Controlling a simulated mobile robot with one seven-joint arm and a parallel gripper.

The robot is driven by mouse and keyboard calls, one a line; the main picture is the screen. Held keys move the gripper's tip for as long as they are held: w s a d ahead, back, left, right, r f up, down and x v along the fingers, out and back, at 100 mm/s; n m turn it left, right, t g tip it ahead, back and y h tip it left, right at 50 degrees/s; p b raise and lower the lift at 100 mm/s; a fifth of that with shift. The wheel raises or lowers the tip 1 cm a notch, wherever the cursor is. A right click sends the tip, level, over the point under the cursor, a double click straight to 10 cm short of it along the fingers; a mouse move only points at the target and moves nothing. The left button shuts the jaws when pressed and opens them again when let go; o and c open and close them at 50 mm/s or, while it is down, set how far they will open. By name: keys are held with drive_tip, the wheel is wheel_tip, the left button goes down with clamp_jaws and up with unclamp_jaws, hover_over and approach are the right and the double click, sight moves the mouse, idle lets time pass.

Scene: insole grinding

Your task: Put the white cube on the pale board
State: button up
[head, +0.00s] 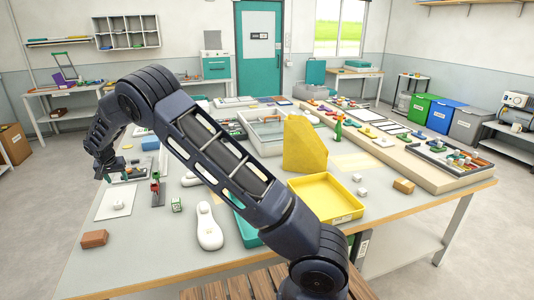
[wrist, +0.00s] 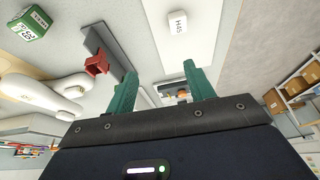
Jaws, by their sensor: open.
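A white cube (head: 118,204) rests on a pale board (head: 105,212) at the left of the table. In the wrist view the cube (wrist: 178,22) bears dark lettering on one face and sits on the pale board (wrist: 152,38), apart from my fingers. My gripper (head: 110,175) is open and empty, just beyond and above the board in the head view. Its two green fingers (wrist: 160,72) stand apart in the wrist view with nothing between them. Two more small white cubes (head: 362,192) lie right of the yellow tray.
A red part on a dark stand (head: 156,190), a green-and-white cube (head: 177,204) and a white rounded object (head: 209,228) stand right of the board. A brown block (head: 94,239) lies in front. My arm crosses the table and hides part of a teal tray (head: 246,230).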

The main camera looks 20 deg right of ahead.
drive_tip(key=s+d+r, duration=0.1)
drive_tip(key=d+r, duration=0.7)
drive_tip(key=d, duration=0.3)
drive_tip(key=d+r, duration=0.7)
drive_tip(key=d, duration=0.3)
drive_tip(key=s+d+r+y, duration=0.1)
drive_tip(key=s+d+r, duration=0.4)
drive_tip(key=d, duration=0.4)
drive_tip(key=s+d+r, duration=0.4)
drive_tip(key=d, duration=0.5)
drive_tip(key=s+d+r, duration=0.4)
drive_tip(key=s+d, duration=0.8)
drive_tip(key=s, duration=0.3)
drive_tip(key=s+d+f, duration=0.2)
drive_tip(key=s+d, duration=0.1)
drive_tip(key=s, duration=0.6)
drive_tip(key=s+d+f+h, duration=0.1)
drive_tip(key=s+d+f, duration=0.2)
drive_tip(key=s, duration=0.6)
drive_tip(key=shift+d, duration=0.8)
